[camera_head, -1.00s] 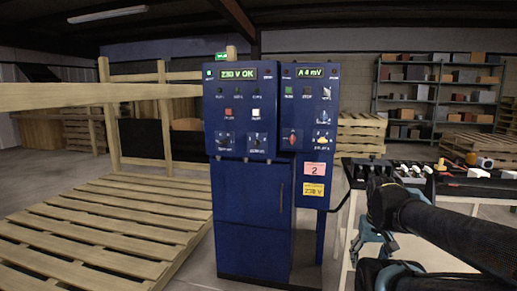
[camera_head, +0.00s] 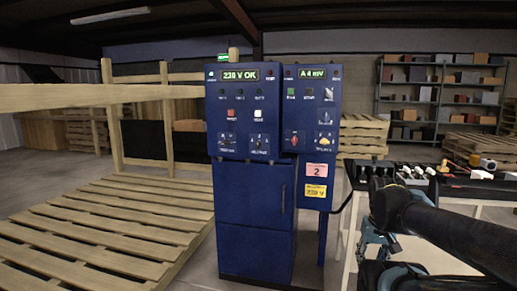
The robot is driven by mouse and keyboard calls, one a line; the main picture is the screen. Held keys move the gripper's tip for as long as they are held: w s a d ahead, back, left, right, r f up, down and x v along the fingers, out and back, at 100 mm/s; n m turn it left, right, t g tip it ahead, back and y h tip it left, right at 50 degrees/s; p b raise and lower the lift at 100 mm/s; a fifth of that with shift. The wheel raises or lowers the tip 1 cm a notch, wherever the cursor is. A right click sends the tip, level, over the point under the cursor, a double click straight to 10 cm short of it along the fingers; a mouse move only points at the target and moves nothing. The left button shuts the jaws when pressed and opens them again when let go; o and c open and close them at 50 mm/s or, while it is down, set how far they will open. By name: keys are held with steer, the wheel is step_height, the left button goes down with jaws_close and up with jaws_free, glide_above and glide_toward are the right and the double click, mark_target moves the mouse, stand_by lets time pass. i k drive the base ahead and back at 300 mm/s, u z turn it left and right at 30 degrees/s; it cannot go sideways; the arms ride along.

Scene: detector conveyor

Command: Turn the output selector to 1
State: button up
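A blue control cabinet (camera_head: 254,195) stands ahead, with a lit display reading about "230 V OK". Two dark rotary knobs sit low on its panel, a left knob (camera_head: 227,141) and a right knob (camera_head: 259,143). A narrower blue box (camera_head: 312,120) on its right has a display reading about "A 4 mV", a red knob (camera_head: 294,140), an upper switch (camera_head: 327,93) and a lower knob (camera_head: 325,142). The small labels are too blurred to tell which is the output selector. My gripper (camera_head: 372,240) is right of the cabinet, apart from it; its fingers are unclear.
A workbench (camera_head: 496,190) with several small items stands at the right, behind my arm. A wooden pallet (camera_head: 95,230) and a timber frame (camera_head: 108,115) fill the left. A pink label (camera_head: 317,170) and a yellow label (camera_head: 315,191) are on the box. Shelves (camera_head: 440,95) stand behind.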

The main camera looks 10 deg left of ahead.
mark_target(258, 144)
steer(key=u, duration=2.9)
steer(key=k, duration=1.25)
steer(key=z, duration=0.75)
steer(key=i, duration=1)
steer(key=u, duration=0.05)
